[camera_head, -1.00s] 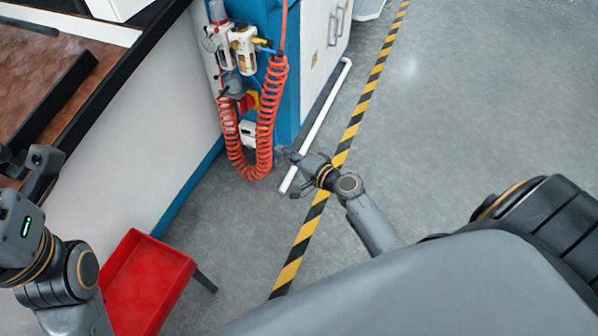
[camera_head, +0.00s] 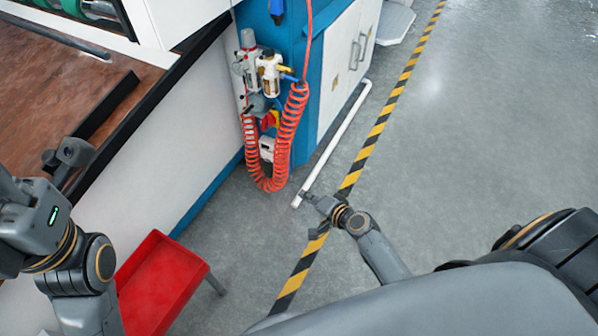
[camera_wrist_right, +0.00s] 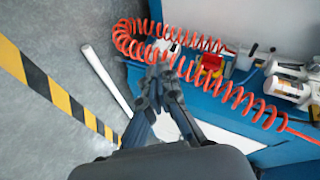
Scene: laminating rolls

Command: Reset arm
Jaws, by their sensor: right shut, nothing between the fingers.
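My right gripper (camera_head: 309,197) hangs low at the centre of the head view, beside the near end of a white pipe (camera_head: 333,150). In the right wrist view its dark fingers (camera_wrist_right: 162,80) are together with nothing between them. They overlap the red coiled hose (camera_wrist_right: 146,42) in the picture; I see no hold on it. My left gripper (camera_head: 68,160) is at the left edge of the head view, over the edge of the brown-topped bench (camera_head: 110,60). Its fingers are only partly visible, so its opening is unclear.
A blue cabinet (camera_head: 283,42) carries air fittings and the red coiled hose (camera_head: 289,130). A red tray (camera_head: 160,285) stands at lower left. A yellow-black floor stripe (camera_head: 380,124) runs past my right arm. Open grey floor (camera_head: 500,120) lies to the right.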

